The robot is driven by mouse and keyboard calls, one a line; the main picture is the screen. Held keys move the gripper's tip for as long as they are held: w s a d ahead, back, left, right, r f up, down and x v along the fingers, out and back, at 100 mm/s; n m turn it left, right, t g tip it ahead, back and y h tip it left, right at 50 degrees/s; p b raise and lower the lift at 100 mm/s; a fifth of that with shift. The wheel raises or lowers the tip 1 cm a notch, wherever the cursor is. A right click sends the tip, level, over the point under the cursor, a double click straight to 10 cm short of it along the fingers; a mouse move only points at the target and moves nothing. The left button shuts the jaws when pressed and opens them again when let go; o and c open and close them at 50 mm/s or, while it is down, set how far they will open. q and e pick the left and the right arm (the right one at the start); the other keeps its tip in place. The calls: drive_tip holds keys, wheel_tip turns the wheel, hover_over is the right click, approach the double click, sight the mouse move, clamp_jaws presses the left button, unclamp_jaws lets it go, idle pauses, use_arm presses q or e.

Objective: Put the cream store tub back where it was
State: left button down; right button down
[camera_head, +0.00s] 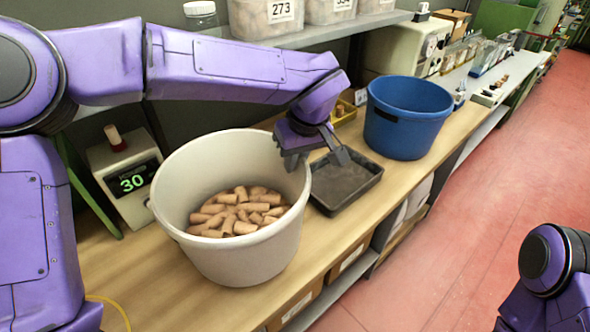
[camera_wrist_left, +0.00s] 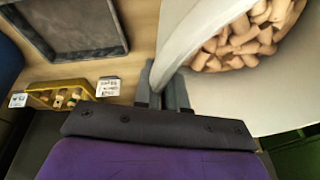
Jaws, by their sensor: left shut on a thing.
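The cream store tub (camera_head: 228,258) is a large round tub, upright over the wooden bench, with several cork stoppers (camera_head: 240,212) inside. My left gripper (camera_head: 312,152) is at its right-hand rim, one finger on each side of the wall. In the left wrist view the tub's rim (camera_wrist_left: 197,28) runs between the fingers (camera_wrist_left: 162,85), and the gripper is shut on it. I cannot tell whether the tub's base touches the bench; the underside is hidden. My right gripper is out of view.
A dark grey tray (camera_head: 343,183) lies close to the tub's right. Beyond it stands a blue tub (camera_head: 405,118). A counter reading 30 (camera_head: 132,182) stands behind the tub at left. A yellow bin (camera_wrist_left: 62,94) of small parts is near the tray. A shelf (camera_head: 330,33) with labelled containers runs behind.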

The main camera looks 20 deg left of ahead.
use_arm(q)
drive_tip(key=shift+w+a+f+p, duration=0.1)
drive_tip(key=shift+w+f, duration=0.35)
drive_tip(key=shift+f, duration=0.6)
drive_tip(key=shift+w+a+f+p, duration=0.1)
drive_tip(key=shift+w+f, duration=0.35)
drive_tip(key=shift+f, duration=0.55)
drive_tip(key=shift+w+a+f+p, duration=0.1)
drive_tip(key=shift+w+f, duration=0.35)
drive_tip(key=shift+f, duration=0.6)
drive_tip(key=c, duration=1.2)
unclamp_jaws()
drive_tip(key=shift+s+f, duration=0.1)
drive_tip(key=v, duration=1.2)
